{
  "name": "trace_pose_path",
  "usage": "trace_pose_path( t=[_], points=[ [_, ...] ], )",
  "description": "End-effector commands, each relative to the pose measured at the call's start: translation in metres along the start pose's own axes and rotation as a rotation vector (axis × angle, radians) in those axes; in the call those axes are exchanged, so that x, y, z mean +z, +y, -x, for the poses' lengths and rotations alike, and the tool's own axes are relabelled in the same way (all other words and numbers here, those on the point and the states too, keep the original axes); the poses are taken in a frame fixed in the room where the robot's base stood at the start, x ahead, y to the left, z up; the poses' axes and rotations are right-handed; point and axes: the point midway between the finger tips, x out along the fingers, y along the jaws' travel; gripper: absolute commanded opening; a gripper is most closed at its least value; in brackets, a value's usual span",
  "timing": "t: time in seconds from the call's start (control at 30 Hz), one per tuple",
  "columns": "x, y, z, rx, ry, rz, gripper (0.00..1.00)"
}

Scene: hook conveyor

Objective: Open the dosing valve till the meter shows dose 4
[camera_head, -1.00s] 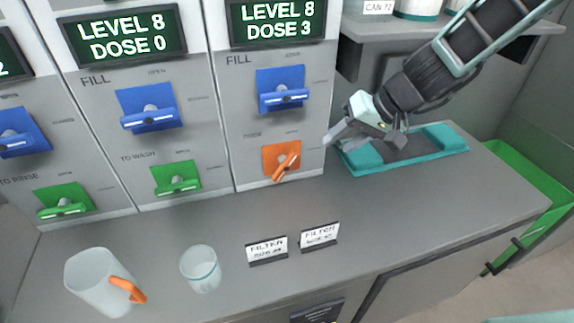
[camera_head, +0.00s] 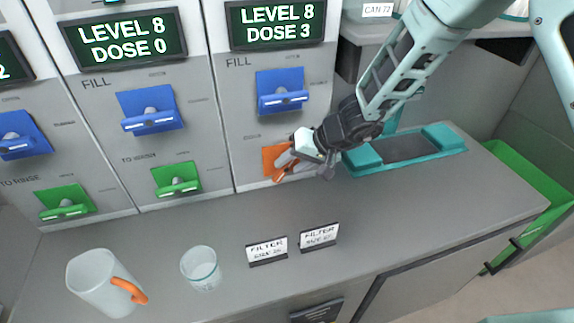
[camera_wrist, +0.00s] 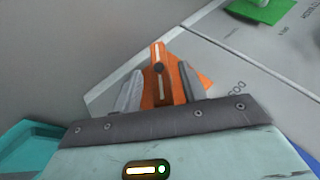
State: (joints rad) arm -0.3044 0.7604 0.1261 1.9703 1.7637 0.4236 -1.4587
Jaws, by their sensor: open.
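The orange dosing valve (camera_head: 271,156) is on the right panel, below the blue fill valve (camera_head: 282,92). Its orange lever (camera_wrist: 160,72) lies between my two fingers in the wrist view; its lower end sticks out in the head view. The meter (camera_head: 276,24) above reads LEVEL 8, DOSE 3. My gripper (camera_head: 290,168) is at the valve and partly hides it. My gripper's fingers (camera_wrist: 152,90) are open, one on each side of the lever, with no clear contact.
Green valves (camera_head: 177,180) and blue valves (camera_head: 150,110) are on the panels to the left. On the counter (camera_head: 400,220) stand a jug (camera_head: 95,280), a glass (camera_head: 200,268) and two filter signs (camera_head: 318,237). A teal-edged basin (camera_head: 445,137) is to the right.

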Motion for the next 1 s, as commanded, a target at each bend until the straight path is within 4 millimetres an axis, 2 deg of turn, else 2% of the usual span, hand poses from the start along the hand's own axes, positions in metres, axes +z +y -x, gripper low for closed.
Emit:
trace_pose_path(
  t=[0.2, 0.53, 0.57, 0.7, 1.0],
  points=[
    [0.000, 0.000, -0.021, 0.000, -0.001, -0.001, 0.42],
    [-0.001, 0.000, -0.025, 0.000, 0.001, -0.001, 0.42],
    [-0.001, 0.000, -0.025, 0.000, 0.001, -0.001, 0.39],
    [-0.001, 0.000, -0.025, 0.000, 0.001, -0.001, 0.00],
    [0.000, 0.002, -0.026, -0.011, 0.001, -0.006, 0.00]
  ],
)
